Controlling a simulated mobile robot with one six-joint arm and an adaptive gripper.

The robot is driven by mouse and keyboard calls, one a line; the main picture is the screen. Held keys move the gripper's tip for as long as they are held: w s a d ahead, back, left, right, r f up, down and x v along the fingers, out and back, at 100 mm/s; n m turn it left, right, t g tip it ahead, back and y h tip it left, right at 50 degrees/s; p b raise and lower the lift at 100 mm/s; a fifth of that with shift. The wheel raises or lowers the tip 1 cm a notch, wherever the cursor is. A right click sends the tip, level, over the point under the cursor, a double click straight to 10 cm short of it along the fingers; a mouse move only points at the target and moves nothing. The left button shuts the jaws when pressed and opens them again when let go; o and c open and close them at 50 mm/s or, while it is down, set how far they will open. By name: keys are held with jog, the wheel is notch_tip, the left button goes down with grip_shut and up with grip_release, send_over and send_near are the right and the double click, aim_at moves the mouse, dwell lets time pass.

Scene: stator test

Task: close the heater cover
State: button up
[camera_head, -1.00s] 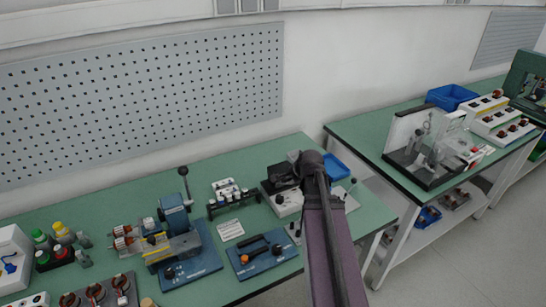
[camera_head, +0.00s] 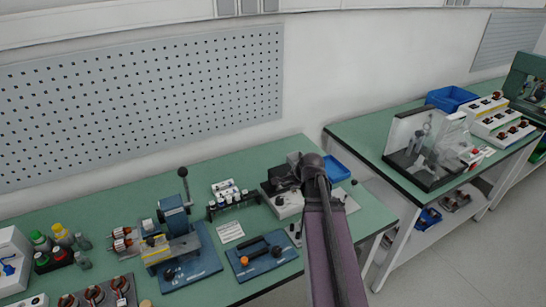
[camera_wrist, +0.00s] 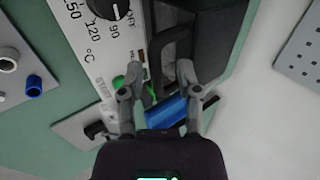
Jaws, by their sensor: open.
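The heater (camera_head: 288,204) is a light box with a dark upper part (camera_head: 279,174) on the green bench in the head view, partly hidden by my arm. In the wrist view its white panel (camera_wrist: 92,42) shows a temperature dial and a green start button. A black frame-like part, seemingly the cover (camera_wrist: 212,35), stands beside the panel; its exact angle is unclear. My gripper (camera_wrist: 160,82) is open, fingers spread near the panel edge and the black part. A blue cylinder (camera_wrist: 165,111) shows between the fingers; I cannot tell whether they touch it.
A tube rack (camera_head: 234,204) and a blue plate with a black handle (camera_head: 262,255) stand left of the heater. A blue tray (camera_head: 340,168) is behind my arm. The pegboard wall (camera_head: 140,100) bounds the back.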

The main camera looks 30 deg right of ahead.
jog(key=shift+r+p, duration=2.55)
jog(key=shift+r, duration=0.3)
jog(key=shift+f, duration=0.1)
jog(key=shift+a+f+n, duration=0.1)
jog(key=shift+a+n, duration=0.2)
jog(key=shift+a, duration=0.25)
jog(key=s+a+f+n+g, duration=0.1)
jog(key=s+a+n+g, duration=0.2)
jog(key=s+a+n, duration=0.2)
jog(key=s+a+f+n+g, duration=0.2)
jog(key=s+a+n, duration=0.4)
jog(key=a+n, duration=0.6)
jog(key=a+g, duration=0.1)
jog(key=a, duration=0.4)
jog(key=shift+a+g, duration=0.2)
jog(key=shift+g, duration=0.2)
